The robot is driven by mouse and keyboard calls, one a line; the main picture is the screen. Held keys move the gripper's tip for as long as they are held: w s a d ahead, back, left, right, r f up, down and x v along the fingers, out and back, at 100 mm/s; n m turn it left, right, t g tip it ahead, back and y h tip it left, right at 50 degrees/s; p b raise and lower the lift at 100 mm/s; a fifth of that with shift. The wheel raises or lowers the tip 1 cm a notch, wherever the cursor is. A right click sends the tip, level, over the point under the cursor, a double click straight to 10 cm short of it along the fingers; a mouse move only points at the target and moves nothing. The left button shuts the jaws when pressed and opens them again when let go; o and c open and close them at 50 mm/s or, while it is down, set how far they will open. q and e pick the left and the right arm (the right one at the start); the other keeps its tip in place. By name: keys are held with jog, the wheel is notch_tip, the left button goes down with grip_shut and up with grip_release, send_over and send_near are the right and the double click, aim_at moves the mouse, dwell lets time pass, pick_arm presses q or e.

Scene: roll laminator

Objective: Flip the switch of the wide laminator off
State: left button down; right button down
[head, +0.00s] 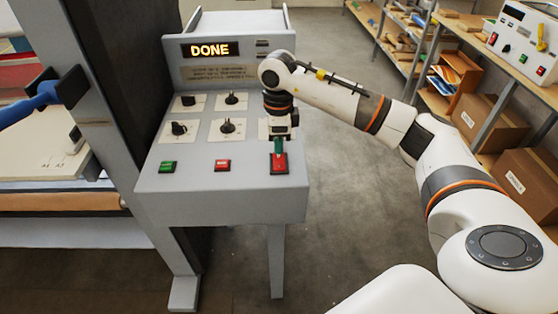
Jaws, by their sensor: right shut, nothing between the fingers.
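The wide laminator's grey control panel (235,192) stands left of centre, with a lit display (211,49) reading DONE. On its sloped face are several black knobs, a green button (167,167), a red button (222,165) and a red switch (279,166) at the right front. My right gripper (279,152) is shut and empty, pointing down at the red switch. Its fingertips are at the switch's upper part; I cannot tell whether they touch. The gripper hides the upper part of the switch and the panel behind it. My left gripper is out of view.
The laminator's frame post (105,100) rises left of the panel, with a blue handle (30,103) beside it. A second white control unit (524,40) sits on a bench at the top right. Shelves and cardboard boxes (489,120) line the right. The floor between is clear.

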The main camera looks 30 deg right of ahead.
jog(key=shift+f+b, duration=0.45)
jog(key=shift+f, duration=0.2)
jog(key=shift+r+p, duration=2.25)
jog(key=shift+r, duration=1.35)
jog(key=shift+f, duration=0.1)
